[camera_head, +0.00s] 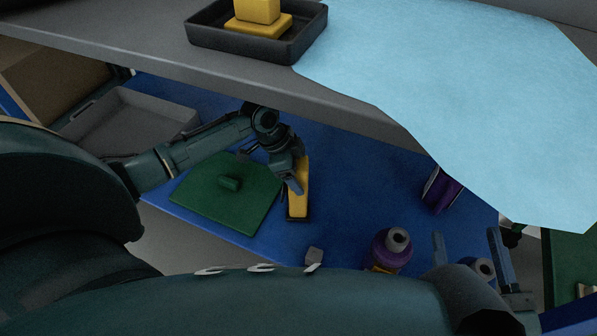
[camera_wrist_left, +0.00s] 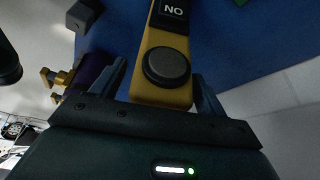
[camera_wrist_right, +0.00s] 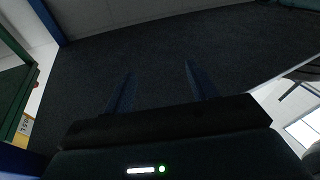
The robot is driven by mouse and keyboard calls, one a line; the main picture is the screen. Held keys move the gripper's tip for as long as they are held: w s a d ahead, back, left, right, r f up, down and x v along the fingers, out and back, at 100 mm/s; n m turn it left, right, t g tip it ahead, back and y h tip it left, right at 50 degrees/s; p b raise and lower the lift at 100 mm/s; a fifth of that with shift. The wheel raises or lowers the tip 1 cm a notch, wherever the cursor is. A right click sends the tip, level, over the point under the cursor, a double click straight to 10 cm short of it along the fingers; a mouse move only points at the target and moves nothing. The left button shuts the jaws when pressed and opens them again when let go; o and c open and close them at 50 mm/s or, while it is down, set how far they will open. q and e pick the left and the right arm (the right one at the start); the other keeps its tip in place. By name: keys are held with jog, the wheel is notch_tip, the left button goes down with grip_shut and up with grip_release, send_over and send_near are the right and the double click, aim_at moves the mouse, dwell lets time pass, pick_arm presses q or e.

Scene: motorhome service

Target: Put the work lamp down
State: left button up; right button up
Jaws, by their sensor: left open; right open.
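The work lamp, by its look a long yellow body (camera_head: 299,196) with a dark end, lies on the blue surface (camera_head: 345,165) below the grey counter. In the left wrist view its yellow body (camera_wrist_left: 148,47) has a round black knob and a dark label reading "NO". My left gripper (camera_head: 293,182) is at the lamp, with its open fingers on either side of the yellow body. Whether a finger touches it I cannot tell. My right gripper (camera_head: 467,243) is open and empty, at the lower right; the right wrist view shows only dark floor between its fingers (camera_wrist_right: 160,85).
A green board (camera_head: 228,205) with a handle lies left of the lamp, with a grey tray (camera_head: 125,122) beyond. The counter above carries a black tray (camera_head: 240,48) with yellow blocks and a light blue sheet (camera_head: 480,80).

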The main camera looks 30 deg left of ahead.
pick_arm(q)
jog(key=p+v, duration=0.1)
jog(key=v, duration=0.3)
jog(key=shift+w+r, duration=0.1)
jog(key=p+v, duration=0.2)
jog(key=v, duration=0.5)
jog(key=shift+p, duration=0.35)
pick_arm(e)
jog(key=shift+d+f+g+h, duration=0.2)
jog(key=shift+d+g+h, duration=0.2)
jog(key=shift+d+h, duration=0.4)
jog(key=shift+a, duration=0.2)
